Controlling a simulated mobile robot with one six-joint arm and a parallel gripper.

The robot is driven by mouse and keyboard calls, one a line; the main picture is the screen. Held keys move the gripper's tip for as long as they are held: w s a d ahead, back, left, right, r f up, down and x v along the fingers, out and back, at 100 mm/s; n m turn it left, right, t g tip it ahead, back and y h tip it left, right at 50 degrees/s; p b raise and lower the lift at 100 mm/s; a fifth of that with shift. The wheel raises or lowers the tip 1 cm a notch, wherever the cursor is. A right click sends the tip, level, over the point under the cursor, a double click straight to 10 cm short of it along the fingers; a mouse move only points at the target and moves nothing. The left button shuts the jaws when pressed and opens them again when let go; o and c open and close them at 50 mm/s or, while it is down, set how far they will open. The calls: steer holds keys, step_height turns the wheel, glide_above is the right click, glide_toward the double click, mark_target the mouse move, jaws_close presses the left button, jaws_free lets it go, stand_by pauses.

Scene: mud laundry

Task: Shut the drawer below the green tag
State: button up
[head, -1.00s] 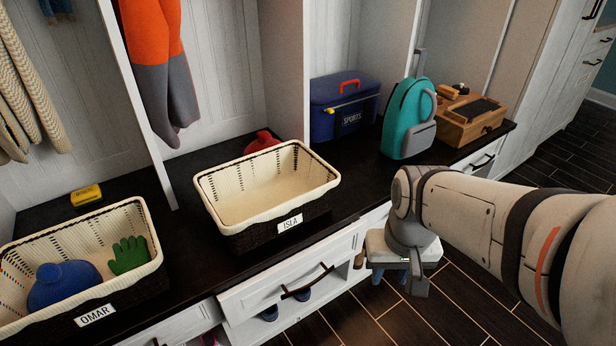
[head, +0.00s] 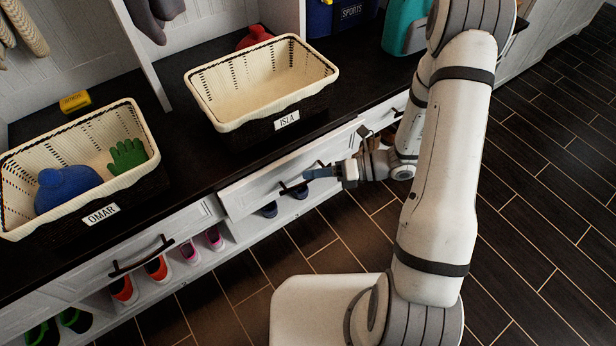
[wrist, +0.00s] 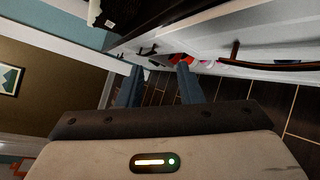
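A white drawer (head: 285,178) with a dark handle is below the basket labelled ISLA. Its front stands out past the cabinet, so it looks partly open. A white front with a dark handle also shows close on the right in the wrist view (wrist: 270,47). I see no green tag on any drawer. My gripper (head: 312,174) is beside the right part of the drawer front, near its handle; I cannot tell whether it touches. In the wrist view its two blue-grey fingers (wrist: 158,84) are apart with nothing between them.
Another drawer (head: 150,245) is to the left, below the OMAR basket (head: 140,105). The ISLA basket (head: 240,120) stands on the dark bench top. Shoes (head: 160,268) sit in the open cubbies below. The dark tiled floor (head: 545,220) is clear on the right.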

steer(key=w+d+f+m+t+h, duration=0.1)
steer(key=w+d+f+m+t, duration=0.1)
steer(key=f+m+t, duration=0.35)
steer(key=w+d+f+m+t+h, duration=0.1)
steer(key=w+d+f+m+t, duration=0.15)
steer(key=f+m, duration=0.6)
steer(key=shift+m, duration=0.3)
steer(key=b+x, duration=0.1)
steer(key=x, duration=0.3)
steer(key=b+x, duration=0.1)
steer(key=x, duration=0.2)
steer(key=shift+a+r, duration=0.1)
steer(key=shift+a, duration=0.4)
jaws_close()
